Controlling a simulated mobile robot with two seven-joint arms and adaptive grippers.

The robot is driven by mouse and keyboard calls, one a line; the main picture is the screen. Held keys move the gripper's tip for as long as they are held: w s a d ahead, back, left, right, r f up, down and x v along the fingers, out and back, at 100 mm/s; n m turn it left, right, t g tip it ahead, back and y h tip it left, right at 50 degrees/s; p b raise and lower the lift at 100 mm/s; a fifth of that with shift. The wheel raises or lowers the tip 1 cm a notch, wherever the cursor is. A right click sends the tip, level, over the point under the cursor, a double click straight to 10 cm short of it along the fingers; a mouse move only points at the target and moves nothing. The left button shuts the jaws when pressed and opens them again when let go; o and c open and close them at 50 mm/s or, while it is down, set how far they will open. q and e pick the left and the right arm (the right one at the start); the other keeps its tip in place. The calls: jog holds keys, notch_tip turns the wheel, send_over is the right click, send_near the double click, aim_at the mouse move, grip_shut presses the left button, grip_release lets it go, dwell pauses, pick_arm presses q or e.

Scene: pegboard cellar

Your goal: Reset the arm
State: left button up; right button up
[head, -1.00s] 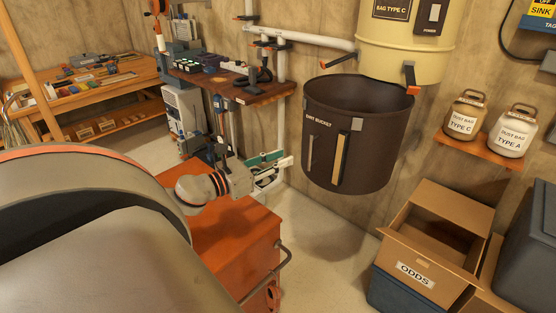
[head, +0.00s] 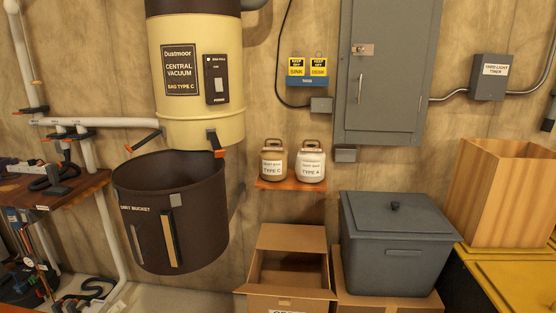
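The task names only my arm, and no object is held in clear sight. In the head view, a cluster of small dark and orange-marked parts shows at the lower left, under the wooden shelf. My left gripper may be among these parts, but I cannot make out its fingers or whether they are open. No large arm link crosses the picture. My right gripper is not in view.
A dirt bucket (head: 143,253) hangs under the central vacuum (head: 170,112). A wooden shelf (head: 82,193) is at left. Dust bags stand on a small shelf (head: 290,184). An open cardboard box (head: 287,291), a grey lidded bin (head: 398,268) and a wooden box (head: 500,205) fill the lower right.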

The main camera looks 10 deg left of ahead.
pick_arm(q)
jog(key=s+d+f+n+g, duration=0.2)
jog(key=s+d+f+n, duration=0.2)
jog(key=d+f+n, duration=0.45)
jog(key=s+d+f+n+g+h, duration=0.1)
jog(key=s+d+f+n, duration=0.2)
jog(key=d+f+n, duration=0.3)
jog(key=s+d+f+n+g+h, duration=0.1)
jog(key=s+d+f+n, duration=0.3)
jog(key=d, duration=0.9)
notch_tip(320, 180, down, 3)
jog(key=n+g, duration=0.1)
jog(key=n, duration=0.3)
jog(key=shift+s+g, duration=0.2)
jog(key=shift+g, duration=0.1)
jog(key=shift+a, duration=0.1)
